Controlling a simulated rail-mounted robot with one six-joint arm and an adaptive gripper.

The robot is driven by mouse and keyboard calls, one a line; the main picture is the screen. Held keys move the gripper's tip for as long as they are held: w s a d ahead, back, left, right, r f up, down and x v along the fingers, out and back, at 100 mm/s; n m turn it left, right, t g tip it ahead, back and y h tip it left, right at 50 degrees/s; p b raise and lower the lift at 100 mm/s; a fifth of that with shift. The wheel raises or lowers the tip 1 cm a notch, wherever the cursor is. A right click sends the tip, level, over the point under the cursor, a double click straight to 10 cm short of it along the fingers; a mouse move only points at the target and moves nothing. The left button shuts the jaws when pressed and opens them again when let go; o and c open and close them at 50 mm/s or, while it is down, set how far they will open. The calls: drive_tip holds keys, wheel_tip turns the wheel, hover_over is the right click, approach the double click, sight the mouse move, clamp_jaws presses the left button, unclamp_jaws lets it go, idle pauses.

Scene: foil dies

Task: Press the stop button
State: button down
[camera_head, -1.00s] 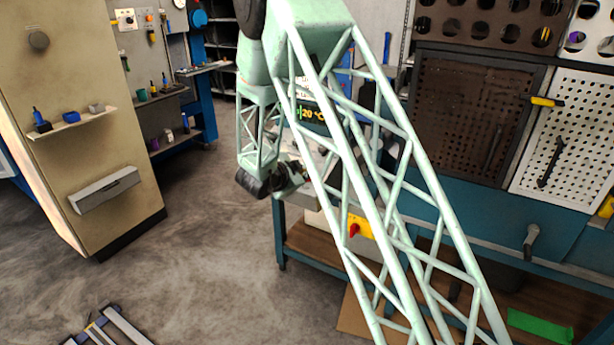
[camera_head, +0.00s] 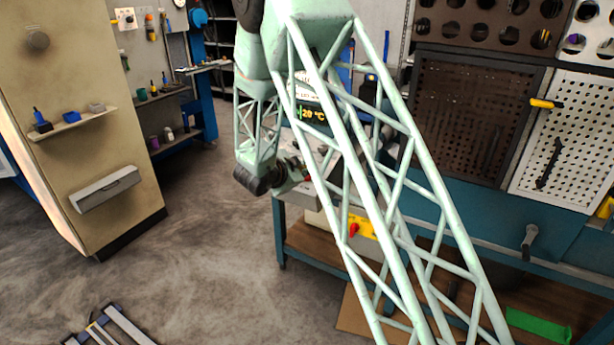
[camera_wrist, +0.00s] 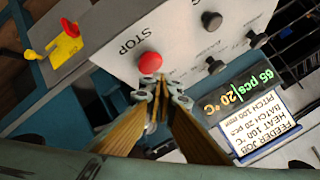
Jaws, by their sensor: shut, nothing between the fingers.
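The red stop button (camera_wrist: 150,63) is a round cap on a light grey panel (camera_wrist: 120,40), with the word STOP printed beside it in the wrist view. My gripper (camera_wrist: 160,88) is shut and empty. Its fingertips show just below the button in the wrist view, and I cannot tell whether they touch it. In the head view my own arm's lattice hides the button and most of the gripper.
Black knobs (camera_wrist: 215,65) and a lit display (camera_wrist: 238,90) sit right of the button. A job label (camera_wrist: 262,122) lies below the display. A yellow box with a red switch (camera_wrist: 65,45) is at the left; it also shows in the head view (camera_head: 358,226).

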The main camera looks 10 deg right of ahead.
drive_tip(key=shift+r, duration=0.1)
drive_tip(key=shift+s+a+r+p, duration=0.2)
drive_tip(key=shift+r+p, duration=0.25)
drive_tip(key=shift+r, duration=0.3)
drive_tip(key=shift+s+a+r+p, duration=0.15)
drive_tip(key=shift+r+p, duration=0.35)
drive_tip(key=shift+r, duration=0.3)
drive_tip(key=shift+s+a+r+p, duration=0.2)
drive_tip(key=shift+r+p, duration=0.25)
drive_tip(key=shift+r, duration=0.3)
